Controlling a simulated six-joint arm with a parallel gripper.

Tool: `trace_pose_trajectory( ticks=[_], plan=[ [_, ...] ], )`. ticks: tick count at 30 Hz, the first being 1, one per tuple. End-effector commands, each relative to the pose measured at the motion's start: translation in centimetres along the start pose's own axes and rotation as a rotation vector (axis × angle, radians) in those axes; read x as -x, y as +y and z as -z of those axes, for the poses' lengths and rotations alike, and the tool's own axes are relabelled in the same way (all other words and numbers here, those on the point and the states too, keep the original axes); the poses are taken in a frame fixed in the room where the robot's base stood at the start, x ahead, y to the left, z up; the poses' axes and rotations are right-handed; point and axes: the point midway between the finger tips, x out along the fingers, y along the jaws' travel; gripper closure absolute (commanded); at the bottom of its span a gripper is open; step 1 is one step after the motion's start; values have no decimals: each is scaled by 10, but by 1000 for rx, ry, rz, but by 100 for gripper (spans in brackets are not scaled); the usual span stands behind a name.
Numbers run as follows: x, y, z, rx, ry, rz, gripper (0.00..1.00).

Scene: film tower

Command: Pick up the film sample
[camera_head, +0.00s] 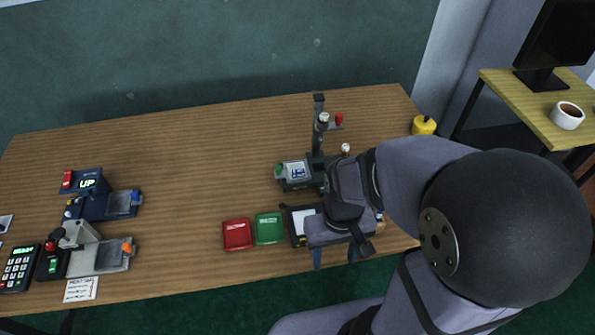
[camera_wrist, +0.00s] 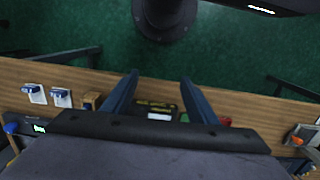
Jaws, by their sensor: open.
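My gripper (camera_head: 335,262) is over the front edge of the wooden table in the head view, its two blue fingers apart and pointing down. In the wrist view the fingers of my gripper (camera_wrist: 159,77) are open with nothing between their tips. A black-framed tray with a white surface (camera_head: 301,217) lies partly under my wrist in the head view. A black item with yellow marks and a white label (camera_wrist: 157,115) shows between the finger bases in the wrist view. I cannot make out a film sample for certain; my wrist hides part of that area.
A green case (camera_head: 269,228) and a red case (camera_head: 237,234) lie left of the tray. A device with a post (camera_head: 318,130) stands behind. A blue device (camera_head: 92,200) and a keypad (camera_head: 18,268) are at the left. The middle of the table (camera_head: 200,170) is clear.

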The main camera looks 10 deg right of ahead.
Motion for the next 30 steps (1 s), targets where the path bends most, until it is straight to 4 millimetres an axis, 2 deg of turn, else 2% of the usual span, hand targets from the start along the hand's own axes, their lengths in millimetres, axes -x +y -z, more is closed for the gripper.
trace_pose_trajectory(
  ticks=[1, 4, 8, 11, 16, 18, 21, 24, 30],
  plan=[
    [-7, -1, -7, 3, -43, 0, 47],
    [-19, -2, -10, 9, -111, -1, 47],
    [-34, -3, 11, 20, -162, -4, 47],
    [-46, -4, 48, 30, -141, -8, 47],
    [-58, -6, 144, 33, 24, -15, 47],
    [-51, -6, 184, 29, 118, -16, 47],
    [-27, -7, 237, 20, 267, -15, 47],
    [-7, -8, 274, 10, 384, -11, 47],
    [2, -9, 292, -10, 463, -3, 47]
  ],
)
